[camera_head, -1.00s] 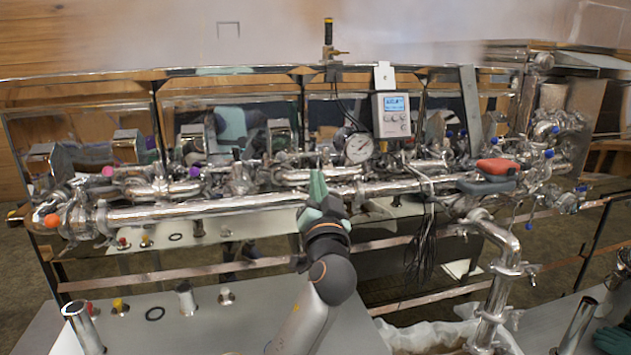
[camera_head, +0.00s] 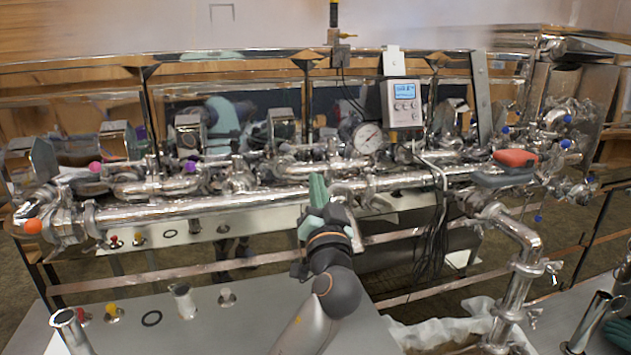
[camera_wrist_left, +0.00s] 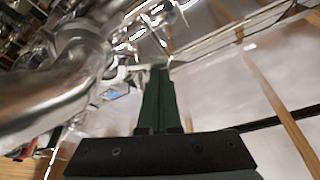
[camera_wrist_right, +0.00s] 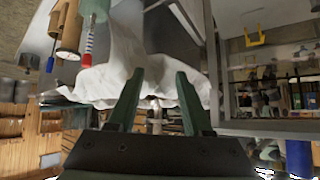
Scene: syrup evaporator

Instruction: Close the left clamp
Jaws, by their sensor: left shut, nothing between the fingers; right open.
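My left gripper (camera_head: 318,190) is shut and empty, with green fingers pointing up in front of the long steel pipe (camera_head: 210,207) of the evaporator. In the left wrist view its fingers (camera_wrist_left: 158,75) lie together beside a thick shiny pipe (camera_wrist_left: 60,90), with small metal fittings (camera_wrist_left: 122,78) near the tips. I cannot tell whether they touch. Metal clamp-like fittings (camera_head: 75,222) sit at the pipe's left end; I cannot tell which is the left clamp or how its handle stands. My right gripper (camera_wrist_right: 155,90) is open and empty, in front of white cloth or plastic (camera_wrist_right: 110,70).
A pressure gauge (camera_head: 367,138) and a grey display box (camera_head: 401,103) with hanging black cables stand behind the pipe. A grey table (camera_head: 215,335) with short steel fittings lies in front.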

